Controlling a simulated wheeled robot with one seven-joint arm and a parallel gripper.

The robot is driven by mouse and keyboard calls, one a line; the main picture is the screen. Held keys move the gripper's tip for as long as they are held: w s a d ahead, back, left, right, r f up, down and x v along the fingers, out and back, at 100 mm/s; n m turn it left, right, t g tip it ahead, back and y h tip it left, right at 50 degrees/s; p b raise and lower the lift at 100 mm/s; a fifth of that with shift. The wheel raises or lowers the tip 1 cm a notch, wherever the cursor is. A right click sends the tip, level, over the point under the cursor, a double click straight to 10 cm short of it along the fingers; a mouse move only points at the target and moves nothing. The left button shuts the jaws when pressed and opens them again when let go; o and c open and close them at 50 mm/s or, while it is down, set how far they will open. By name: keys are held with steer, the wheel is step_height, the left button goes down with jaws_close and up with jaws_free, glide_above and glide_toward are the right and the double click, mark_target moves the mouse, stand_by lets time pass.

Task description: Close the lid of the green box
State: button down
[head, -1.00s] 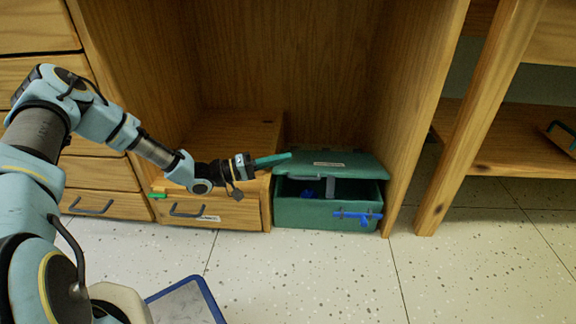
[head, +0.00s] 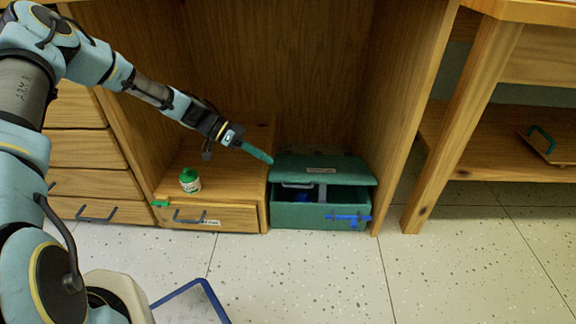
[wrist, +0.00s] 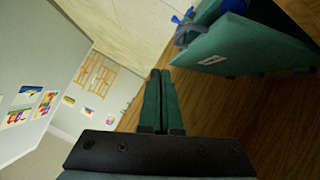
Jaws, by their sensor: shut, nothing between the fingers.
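The green box (head: 300,215) stands on the floor in the wooden cubby, to the right of a low drawer unit. Its lid (head: 330,170) is partly open, tilted over the top with a dark gap at the front. A blue latch (head: 346,217) shows on the front, and a grey handle sits under the lid's edge. My gripper (head: 268,159) is shut and empty, its green fingers pointing down right at the lid's left edge; I cannot tell whether they touch it. In the wrist view the shut fingers (wrist: 160,100) are apart from the lid (wrist: 245,45).
A green-and-white jar (head: 190,181) stands on the low drawer unit (head: 230,218) left of the box. The cubby's right wall (head: 400,120) stands close beside the box. A blue-edged board (head: 190,303) lies on the floor in front; the floor before the box is clear.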

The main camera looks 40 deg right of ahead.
steer(key=s+d+f+m+t+y+b, duration=0.1)
steer(key=s+d+f+m+t+b, duration=0.1)
steer(key=d+f, duration=0.4)
steer(key=shift+s+f+m+y+b, duration=0.4)
steer(key=shift+s+f+m+b, duration=0.4)
steer(key=shift+s, duration=0.45)
steer(key=shift+f, duration=0.1)
step_height(320, 180, down, 11)
steer(key=s+a+m+t+h+b, duration=0.1)
steer(key=s+a+b, duration=0.1)
steer(key=b, duration=0.3)
steer(key=shift+s+r+t, duration=0.2)
steer(key=shift+t, duration=0.2)
steer(key=shift+f, duration=0.1)
